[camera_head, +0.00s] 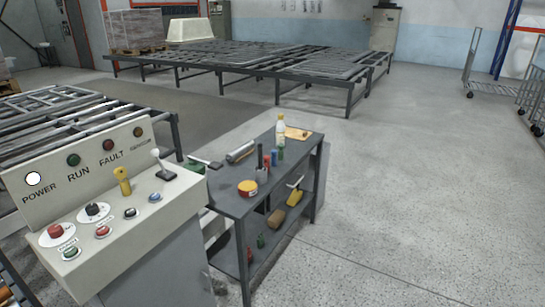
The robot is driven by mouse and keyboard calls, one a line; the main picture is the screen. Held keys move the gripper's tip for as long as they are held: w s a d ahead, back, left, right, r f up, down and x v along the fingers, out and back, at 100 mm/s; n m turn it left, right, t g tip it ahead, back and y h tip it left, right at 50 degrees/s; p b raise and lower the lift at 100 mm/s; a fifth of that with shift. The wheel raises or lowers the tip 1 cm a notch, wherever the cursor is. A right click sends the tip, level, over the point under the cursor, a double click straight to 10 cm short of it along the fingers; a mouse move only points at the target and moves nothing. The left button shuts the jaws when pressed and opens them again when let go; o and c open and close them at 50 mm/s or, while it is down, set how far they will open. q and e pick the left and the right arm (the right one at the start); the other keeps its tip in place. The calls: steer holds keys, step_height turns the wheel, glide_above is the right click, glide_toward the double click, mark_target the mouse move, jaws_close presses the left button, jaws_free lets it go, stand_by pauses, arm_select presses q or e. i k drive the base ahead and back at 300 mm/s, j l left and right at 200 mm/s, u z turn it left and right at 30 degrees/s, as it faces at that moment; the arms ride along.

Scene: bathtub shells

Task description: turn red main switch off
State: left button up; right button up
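A beige control console (130,238) stands at the left. A red round control (55,231) sits on a white plate at its left end, and a smaller red button (102,231) sits to its right. I cannot tell which one is the main switch, nor its setting. A black knob (93,210), a green button (71,253), a yellow handle (123,181) and a lever with a pale knob (161,165) are on the same top. The POWER lamp (33,179) is bright white; the RUN lamp (73,160) and FAULT lamp (108,145) look dark. Neither gripper is in view.
A dark grey workbench (232,203) with tools, a bottle (280,132) and a yellow-red tape roll (247,188) stands right of the console. A roller conveyor (70,118) lies behind the console; long grey racks (290,68) stand farther back.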

mark_target(56, 230)
steer(key=u, duration=1.45)
steer(key=i+j, duration=0.45)
steer(key=i+j+z, duration=0.1)
steer(key=i+j, duration=0.35)
steer(key=j, duration=0.2)
